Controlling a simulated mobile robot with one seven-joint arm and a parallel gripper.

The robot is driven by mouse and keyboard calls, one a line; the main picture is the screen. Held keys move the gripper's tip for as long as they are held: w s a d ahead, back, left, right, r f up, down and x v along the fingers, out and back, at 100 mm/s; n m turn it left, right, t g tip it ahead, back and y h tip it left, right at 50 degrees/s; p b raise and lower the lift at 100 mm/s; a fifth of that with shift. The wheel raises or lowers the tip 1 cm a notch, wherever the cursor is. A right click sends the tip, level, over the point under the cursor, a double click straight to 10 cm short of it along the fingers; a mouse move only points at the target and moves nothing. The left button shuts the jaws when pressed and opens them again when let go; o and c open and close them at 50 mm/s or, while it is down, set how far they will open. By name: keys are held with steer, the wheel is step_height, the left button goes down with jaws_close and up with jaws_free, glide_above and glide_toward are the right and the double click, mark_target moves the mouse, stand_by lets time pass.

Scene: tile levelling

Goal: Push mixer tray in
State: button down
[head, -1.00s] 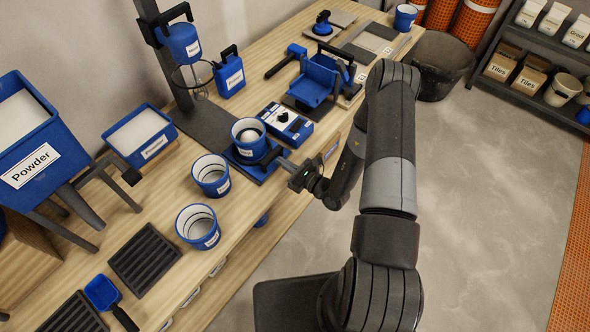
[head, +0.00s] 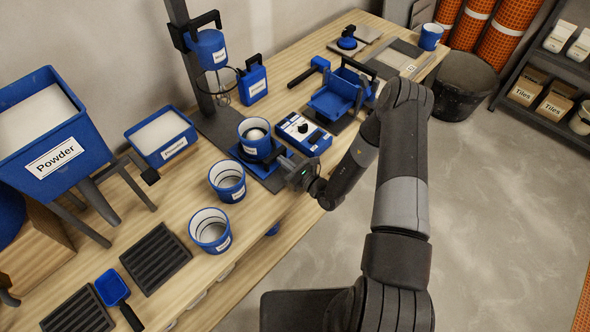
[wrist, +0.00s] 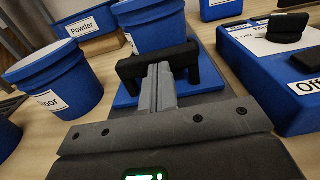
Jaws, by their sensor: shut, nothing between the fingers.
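The mixer tray (head: 267,170) is a flat blue plate with a black handle, on the wooden bench at the mixer's foot. A blue cup (head: 255,140) with a pale round content stands on it. The black mixer column (head: 181,20) carries a blue mixer head (head: 207,50) and a wire whisk (head: 220,91). My gripper (head: 292,168) is at the tray's front. In the wrist view, my gripper's fingers (wrist: 160,75) are closed together at the middle of the tray handle (wrist: 186,58). They seem to touch it, with nothing between them. The cup (wrist: 152,27) stands just behind the handle.
Two blue cups (head: 227,181) (head: 210,231) stand left of the tray. A blue control box (head: 305,133) stands close on its right. A white-filled blue bin (head: 161,136) and the powder hopper (head: 45,130) are further left. Open floor (head: 480,220) lies right of the bench.

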mark_target(248, 135)
steer(key=x, duration=1.5)
steer(key=shift+w+a, duration=0.1)
steer(key=shift+a, duration=0.05)
steer(key=shift+w+a+r, duration=0.15)
steer(key=shift+w+a, duration=0.15)
steer(key=shift+w, duration=0.05)
steer(key=shift+a, duration=0.1)
steer(key=shift+s, duration=0.1)
steer(key=shift+s+d, duration=0.25)
steer(key=shift+d, duration=0.1)
steer(key=v, duration=1.4)
steer(key=shift+w, duration=0.1)
